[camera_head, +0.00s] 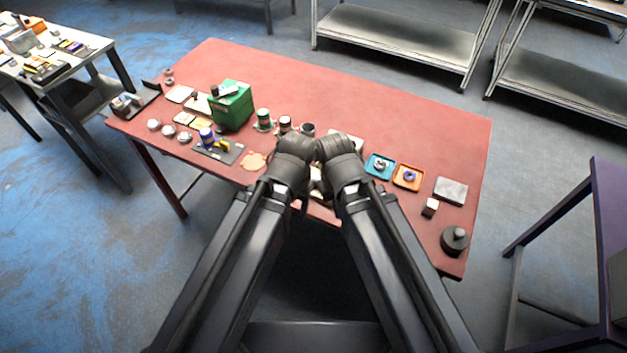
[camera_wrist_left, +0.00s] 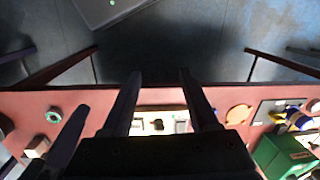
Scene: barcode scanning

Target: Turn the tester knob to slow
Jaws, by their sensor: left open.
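A pale panel (camera_wrist_left: 145,123) with a small dark knob-like part (camera_wrist_left: 157,125) and a grey block lies at the table edge in the left wrist view. It looks like the tester; any labels on it are too small to read. In the head view my arms mostly cover this spot. My left gripper (camera_wrist_left: 160,80) is open and empty, its two fingers apart, with the panel showing between them. I cannot tell whether they touch it. In the head view the left gripper (camera_head: 303,200) is mostly hidden beneath its wrist. My right arm's wrist is beside it; its fingers are not clear.
The red table (camera_head: 400,110) has free room at the back. A green box (camera_head: 231,106), several cans and jars stand left.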

